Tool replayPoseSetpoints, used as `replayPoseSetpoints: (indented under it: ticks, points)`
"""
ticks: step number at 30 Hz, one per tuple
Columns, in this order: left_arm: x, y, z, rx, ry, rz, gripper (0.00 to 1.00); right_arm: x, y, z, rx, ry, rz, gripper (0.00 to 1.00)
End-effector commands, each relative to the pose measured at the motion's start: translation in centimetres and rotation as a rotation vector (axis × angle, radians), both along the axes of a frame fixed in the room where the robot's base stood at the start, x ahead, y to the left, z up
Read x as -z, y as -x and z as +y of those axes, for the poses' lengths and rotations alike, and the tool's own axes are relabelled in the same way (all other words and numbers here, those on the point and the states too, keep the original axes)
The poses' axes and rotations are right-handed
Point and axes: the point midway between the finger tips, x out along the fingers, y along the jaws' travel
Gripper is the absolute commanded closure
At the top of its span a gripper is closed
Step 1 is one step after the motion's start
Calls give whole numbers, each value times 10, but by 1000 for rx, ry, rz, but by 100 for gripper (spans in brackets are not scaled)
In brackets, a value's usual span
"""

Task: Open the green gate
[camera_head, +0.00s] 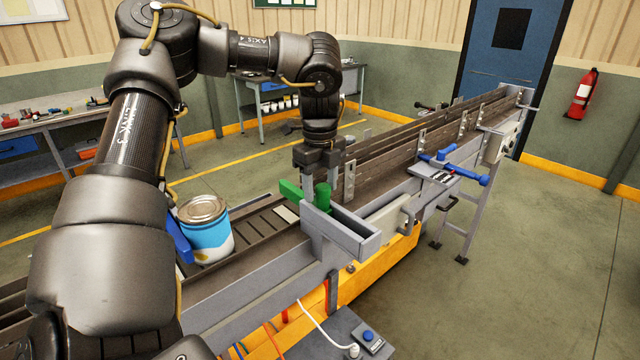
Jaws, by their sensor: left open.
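The green gate (290,190) is a short green bar lying partly across the roller conveyor, with an upright green knob (323,197) beside it at the conveyor's side rail. My left arm comes in from the left and arches over the conveyor. My left gripper (318,168) points down, open, just above and slightly behind the green knob. I cannot tell whether its fingers touch the knob. My right gripper is not in view.
A blue-labelled can (207,229) stands upright on the conveyor, left of the green gate, next to a blue bar (179,240). A blue handle (460,172) sits farther up the conveyor. A control box (366,339) is in front. Floor at right is clear.

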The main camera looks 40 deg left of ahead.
Motion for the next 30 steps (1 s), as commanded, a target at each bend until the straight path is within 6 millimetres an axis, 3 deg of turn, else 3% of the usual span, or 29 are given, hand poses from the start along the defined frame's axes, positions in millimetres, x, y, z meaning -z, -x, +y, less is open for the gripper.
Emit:
replayPoseSetpoints:
  ticks: [6,13,25,30]
  points:
    - [12,0,0,1,0,0,47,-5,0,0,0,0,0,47]
    - [13,0,0,0,0,-1,47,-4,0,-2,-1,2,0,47]
    - [13,0,0,0,0,-1,98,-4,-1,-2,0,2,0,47]
    - [13,1,0,-1,0,-1,100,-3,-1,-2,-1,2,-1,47]
